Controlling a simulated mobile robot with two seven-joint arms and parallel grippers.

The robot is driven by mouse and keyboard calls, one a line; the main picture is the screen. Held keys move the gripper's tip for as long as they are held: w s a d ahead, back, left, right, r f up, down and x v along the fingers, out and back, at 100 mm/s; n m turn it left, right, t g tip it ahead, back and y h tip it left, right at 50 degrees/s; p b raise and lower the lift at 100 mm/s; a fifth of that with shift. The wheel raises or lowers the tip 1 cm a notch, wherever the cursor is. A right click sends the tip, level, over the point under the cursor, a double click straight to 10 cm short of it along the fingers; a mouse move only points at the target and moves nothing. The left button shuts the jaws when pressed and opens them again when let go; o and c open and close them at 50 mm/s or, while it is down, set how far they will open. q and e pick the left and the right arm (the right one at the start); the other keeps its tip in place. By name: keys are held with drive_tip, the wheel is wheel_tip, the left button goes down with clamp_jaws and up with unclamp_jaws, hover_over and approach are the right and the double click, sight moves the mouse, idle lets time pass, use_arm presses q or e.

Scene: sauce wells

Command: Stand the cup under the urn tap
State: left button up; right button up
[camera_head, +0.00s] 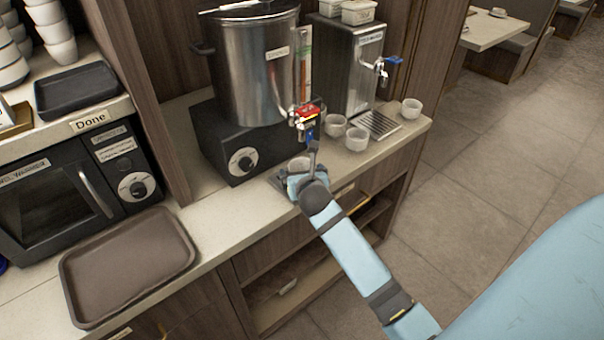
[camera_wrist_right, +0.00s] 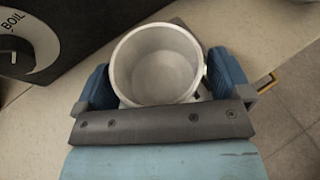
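A small white cup (camera_wrist_right: 155,65) is between the blue fingers of my right gripper (camera_wrist_right: 160,82), which touch it on both sides. The cup looks upright and empty in the right wrist view. In the head view my right gripper (camera_head: 302,178) is at the front of the steel urn (camera_head: 250,80), below and slightly in front of the urn tap (camera_head: 306,114) with its red label. The cup (camera_head: 298,164) is mostly hidden there by my gripper. A small dark drip tray (camera_head: 277,181) lies beside it; I cannot tell whether the cup touches it. My left gripper is not in view.
Several white cups (camera_head: 356,139) stand on the counter to the right, near a second dispenser (camera_head: 347,70) with a blue-handled tap. A brown tray (camera_head: 127,264) lies at the left, before a microwave (camera_head: 65,185). The counter's front edge is close to my gripper.

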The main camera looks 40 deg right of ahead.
drive_tip(key=shift+r, duration=0.15)
drive_tip(key=v, duration=1.1)
drive_tip(key=s+a+f+m+y, duration=0.2)
drive_tip(key=s+a+f+m, duration=0.2)
drive_tip(key=m, duration=0.5)
drive_tip(key=s+a+f+m+g+y, duration=0.1)
drive_tip(key=s+a+f+m+y, duration=0.2)
drive_tip(key=m, duration=0.7)
drive_tip(key=s+a+f+m+y, duration=0.3)
drive_tip(key=s+a+f+m, duration=0.3)
drive_tip(key=s+f+m, duration=0.3)
wheel_tip(320, 180, down, 2)
drive_tip(key=shift+s+a+f+m+g+p, duration=0.2)
drive_tip(key=shift+s+m+g+p, duration=0.1)
drive_tip(key=shift+s, duration=0.35)
